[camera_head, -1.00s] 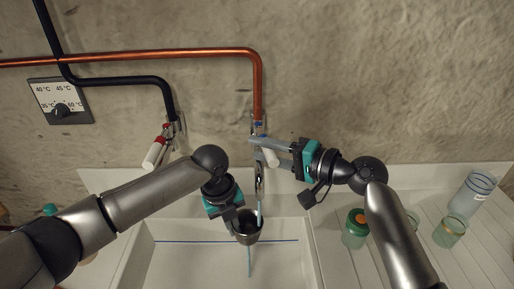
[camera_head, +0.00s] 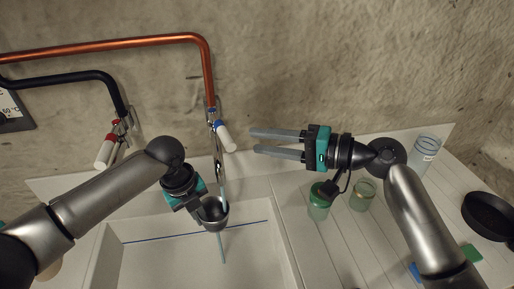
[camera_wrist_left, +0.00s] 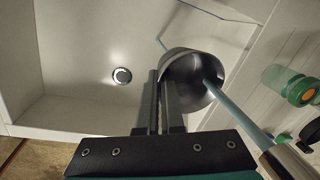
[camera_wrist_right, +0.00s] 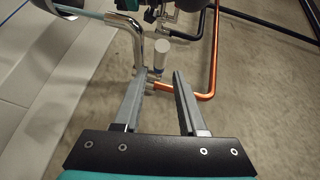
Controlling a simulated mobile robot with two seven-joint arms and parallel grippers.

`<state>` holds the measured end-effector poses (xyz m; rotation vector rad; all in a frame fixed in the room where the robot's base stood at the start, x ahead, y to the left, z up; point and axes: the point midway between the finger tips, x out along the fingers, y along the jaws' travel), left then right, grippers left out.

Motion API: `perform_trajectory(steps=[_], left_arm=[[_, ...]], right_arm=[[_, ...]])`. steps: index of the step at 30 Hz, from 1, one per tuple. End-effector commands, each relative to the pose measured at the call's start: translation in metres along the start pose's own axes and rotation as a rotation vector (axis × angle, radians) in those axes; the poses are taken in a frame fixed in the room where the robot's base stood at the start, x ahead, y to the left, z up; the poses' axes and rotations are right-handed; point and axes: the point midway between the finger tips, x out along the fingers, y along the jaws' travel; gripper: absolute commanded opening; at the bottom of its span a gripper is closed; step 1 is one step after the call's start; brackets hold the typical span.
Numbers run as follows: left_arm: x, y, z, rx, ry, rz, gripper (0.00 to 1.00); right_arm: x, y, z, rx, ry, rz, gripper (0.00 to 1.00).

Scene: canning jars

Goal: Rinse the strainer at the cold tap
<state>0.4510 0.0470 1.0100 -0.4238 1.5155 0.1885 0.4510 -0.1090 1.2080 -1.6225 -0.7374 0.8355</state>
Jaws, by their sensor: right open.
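The strainer (camera_head: 213,213), a dark metal cup, hangs over the sink below the cold tap (camera_head: 213,116). My left gripper (camera_wrist_left: 160,82) is shut on the strainer's wall. A pale blue stream of water (camera_wrist_left: 214,90) runs from the spout into the strainer in the left wrist view, and a thin stream (camera_head: 222,250) shows below it in the head view. The cold tap has a blue mark and a white lever (camera_head: 226,138). My right gripper (camera_head: 252,142) is open and empty, a little right of the lever and apart from it.
The hot tap (camera_head: 107,150), with a red mark, is on the left. The white sink (camera_head: 170,262) lies below. On the right drainboard (camera_head: 330,260) stand a green-lidded jar (camera_head: 319,207), an open jar (camera_head: 362,197), a clear container (camera_head: 425,155) and a black pan (camera_head: 490,214).

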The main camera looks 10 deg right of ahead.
Motion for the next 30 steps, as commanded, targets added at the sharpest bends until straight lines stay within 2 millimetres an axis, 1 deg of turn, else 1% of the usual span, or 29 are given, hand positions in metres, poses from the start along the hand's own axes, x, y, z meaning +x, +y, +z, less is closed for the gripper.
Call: perform_trajectory(steps=[13, 14, 16, 17, 20, 24, 27, 30], left_arm=[[0.0, 0.0, 0.0, 0.0, 0.0, 0.0, 0.0], [0.0, 0.0, 0.0, 0.0, 0.0, 0.0, 0.0], [0.0, 0.0, 0.0, 0.0, 0.0, 0.0, 0.0], [0.0, 0.0, 0.0, 0.0, 0.0, 0.0, 0.0], [0.0, 0.0, 0.0, 0.0, 0.0, 0.0, 0.0], [0.0, 0.0, 0.0, 0.0, 0.0, 0.0, 0.0], [0.0, 0.0, 0.0, 0.0, 0.0, 0.0, 0.0], [0.0, 0.0, 0.0, 0.0, 0.0, 0.0, 0.0]], right_arm=[[0.0, 0.0, 0.0, 0.0, 0.0, 0.0, 0.41], [0.0, 0.0, 0.0, 0.0, 0.0, 0.0, 0.39], [-0.002, 0.001, -0.002, 0.001, 0.001, 0.001, 0.31], [-0.005, 0.002, -0.004, 0.002, 0.002, 0.004, 0.27], [-0.024, 0.005, -0.015, 0.006, 0.004, 0.012, 0.16], [-0.057, 0.005, -0.033, 0.007, 0.003, 0.01, 0.0], [-0.073, 0.003, -0.04, 0.003, 0.002, 0.004, 0.0], [-0.076, 0.001, -0.043, 0.0, -0.001, -0.001, 0.0]])
